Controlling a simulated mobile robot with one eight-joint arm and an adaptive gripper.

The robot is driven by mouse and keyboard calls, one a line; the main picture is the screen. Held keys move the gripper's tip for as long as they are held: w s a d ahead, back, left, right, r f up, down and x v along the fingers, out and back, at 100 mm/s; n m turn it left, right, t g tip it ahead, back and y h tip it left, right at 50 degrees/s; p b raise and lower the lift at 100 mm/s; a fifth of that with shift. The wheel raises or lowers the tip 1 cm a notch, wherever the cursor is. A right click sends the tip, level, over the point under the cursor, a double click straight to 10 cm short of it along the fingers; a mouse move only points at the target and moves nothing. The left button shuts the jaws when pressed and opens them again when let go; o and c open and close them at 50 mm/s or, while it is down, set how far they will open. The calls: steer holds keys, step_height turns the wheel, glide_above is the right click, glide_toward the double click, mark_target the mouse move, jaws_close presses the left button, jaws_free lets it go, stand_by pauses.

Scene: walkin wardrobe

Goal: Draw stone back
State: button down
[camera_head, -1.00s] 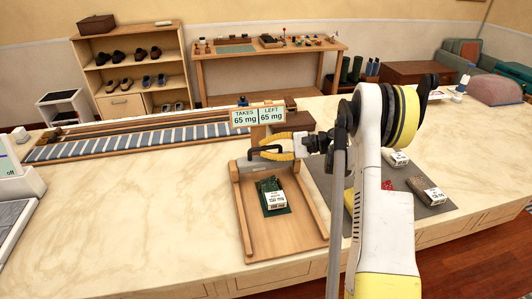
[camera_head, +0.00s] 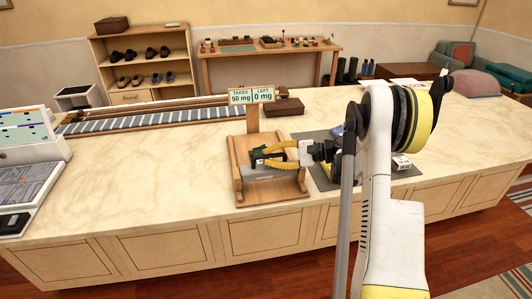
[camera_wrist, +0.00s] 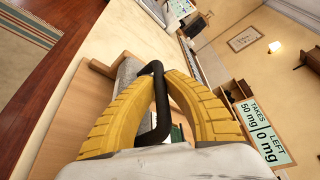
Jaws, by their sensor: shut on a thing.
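A wooden sledge-like frame (camera_head: 272,195) stands on the pale counter. A grey stone block (camera_head: 270,173) with a black handle lies across it, towards its front. My gripper (camera_head: 277,155) is closed on the black handle. In the wrist view, the two yellow fingers (camera_wrist: 160,95) pinch the handle (camera_wrist: 150,69), with the grey stone (camera_wrist: 125,75) beyond it. A sign (camera_head: 251,96) on the frame's post reads "TAKES 50 mg" and "LEFT 0 mg". The packet on the frame's bed is hidden from the head view.
A dark mat (camera_head: 402,170) with a white packet (camera_head: 401,163) lies right of the frame, partly behind my arm. A long striped rack (camera_head: 150,120) runs along the back left. The counter between is clear.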

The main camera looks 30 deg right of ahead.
steer(key=shift+s+a, duration=0.1)
steer(key=shift+s, duration=0.2)
steer(key=shift+f, duration=0.1)
steer(key=c, duration=1.7)
jaws_free()
steer(key=shift+a, duration=0.1)
steer(key=v, duration=1.2)
